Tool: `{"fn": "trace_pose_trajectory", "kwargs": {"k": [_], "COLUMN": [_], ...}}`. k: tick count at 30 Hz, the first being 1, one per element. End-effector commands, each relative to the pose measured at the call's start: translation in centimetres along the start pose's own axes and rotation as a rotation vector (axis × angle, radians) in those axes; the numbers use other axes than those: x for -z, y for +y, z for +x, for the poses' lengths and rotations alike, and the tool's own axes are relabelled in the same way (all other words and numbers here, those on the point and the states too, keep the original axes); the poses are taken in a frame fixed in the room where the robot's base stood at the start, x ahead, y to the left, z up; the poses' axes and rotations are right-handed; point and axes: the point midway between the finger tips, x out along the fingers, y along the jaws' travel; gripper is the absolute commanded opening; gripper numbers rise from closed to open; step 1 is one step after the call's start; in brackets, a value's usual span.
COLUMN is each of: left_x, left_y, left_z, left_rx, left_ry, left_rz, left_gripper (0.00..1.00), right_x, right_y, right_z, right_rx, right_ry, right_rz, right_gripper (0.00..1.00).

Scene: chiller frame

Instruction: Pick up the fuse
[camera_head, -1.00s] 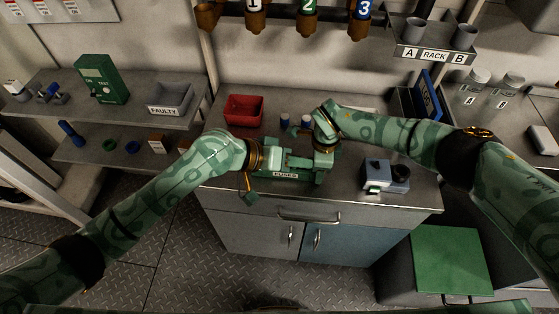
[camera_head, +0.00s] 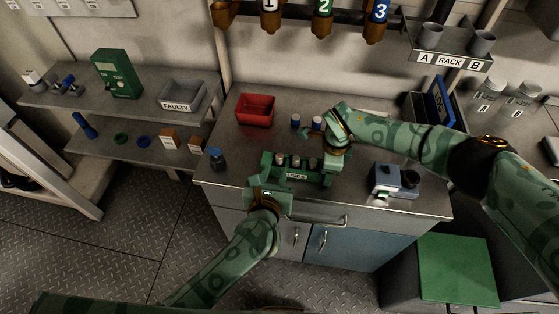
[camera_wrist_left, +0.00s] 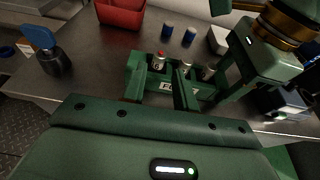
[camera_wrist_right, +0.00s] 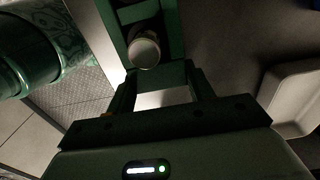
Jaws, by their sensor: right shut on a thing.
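The green fuse rack (camera_head: 297,177), labelled FUSES, stands near the front edge of the counter. My right gripper (camera_head: 328,172) is shut on the rack's right end. Its wrist view shows a round fuse top (camera_wrist_right: 145,50) just beyond the fingers, which hide part of the rack.
A red bin (camera_head: 256,110) and two blue cylinders (camera_head: 296,121) stand behind the rack. A dark blue-topped object (camera_head: 216,158) stands left. A grey-blue device (camera_head: 385,179) is at the right. The counter between bin and rack is clear.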

Motion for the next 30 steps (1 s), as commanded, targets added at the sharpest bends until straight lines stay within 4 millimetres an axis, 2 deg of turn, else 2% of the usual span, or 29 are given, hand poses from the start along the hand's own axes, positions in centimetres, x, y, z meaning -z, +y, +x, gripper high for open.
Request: {"fn": "trace_pose_trajectory", "kwargs": {"k": [3, 8, 16, 19, 25, 26, 27, 29, 30], "left_x": [-0.1, -0.1, -0.1, 0.0, 0.0, 0.0, 0.0, 0.0, 0.0], "left_y": [0.0, 0.0, -0.1, 0.0, 0.0, 0.0, 0.0, 0.0, 0.0], "left_z": [2.0, 3.4, 7.4, 8.1, 8.1, 8.1, 8.1, 8.1, 8.1], "left_rx": [0.001, 0.001, 0.003, 0.003, 0.003, 0.003, 0.003, 0.003, 0.003], "left_ry": [-0.001, -0.002, -0.003, -0.003, -0.002, -0.002, -0.002, -0.002, -0.002], "left_rz": [0.004, 0.005, 0.007, 0.007, 0.006, 0.006, 0.006, 0.006, 0.006], "left_gripper": [0.29, 0.29, 0.29, 0.29, 0.29, 0.26, 0.15, 0.00, 0.00], "right_x": [0.0, 0.0, 0.0, 0.0, 0.0, 0.0, 0.0, 0.0, 0.0], "right_y": [0.0, 0.0, 0.0, 0.0, 0.0, 0.0, 0.0, 0.0, 0.0], "right_z": [-0.1, -0.1, -0.1, -0.1, 0.0, 0.0, 0.0, -0.1, -0.1], "right_rx": [0.001, 0.001, 0.001, 0.001, 0.001, 0.001, 0.001, 0.001, 0.001], "right_ry": [-0.001, -0.001, -0.001, -0.001, -0.001, -0.001, -0.001, -0.001, -0.001], "right_rz": [0.000, 0.000, 0.000, 0.000, 0.000, 0.000, 0.000, 0.000, 0.000], "right_gripper": [0.26, 0.26, 0.26, 0.26, 0.26, 0.26, 0.26, 0.26, 0.26]}}
